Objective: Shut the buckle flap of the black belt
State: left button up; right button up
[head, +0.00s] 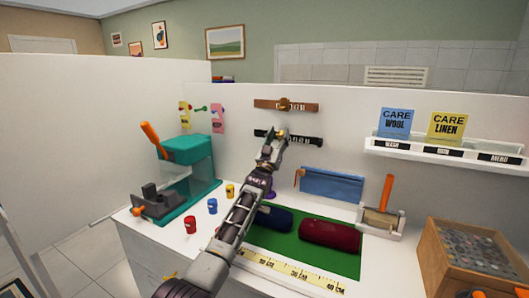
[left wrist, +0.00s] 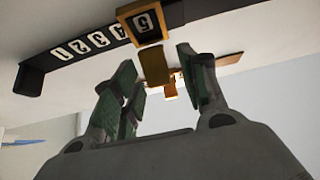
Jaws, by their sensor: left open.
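The black belt (head: 306,141) is mounted flat on the white back panel, below a brown strap. In the left wrist view the black belt (left wrist: 48,65) shows white number tiles, and a brass-coloured square buckle (left wrist: 126,22) frames the tile 5. A small brown-gold flap (left wrist: 154,66) sticks out from the buckle's edge, standing away from the belt. My left gripper (head: 275,137) is in front of the belt and hides its middle in the head view. Its fingers are apart, with the flap seen between the tips; contact cannot be told. My right gripper is not in view.
A brown belt (head: 302,107) is above the black one. A shelf (head: 440,152) with care cards is at right. A teal press (head: 190,150), small coloured pots and a green mat (head: 345,262) with rolled cloths occupy the counter. A wooden box (head: 440,255) stands at right.

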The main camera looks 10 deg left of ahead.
aim_at(278, 136)
pick_arm(q)
jog(key=shift+v, duration=2.4)
jog(key=s+a, duration=0.3)
jog(key=s, duration=0.8)
jog(key=shift+a, duration=0.3)
jog(key=shift+s, duration=0.1)
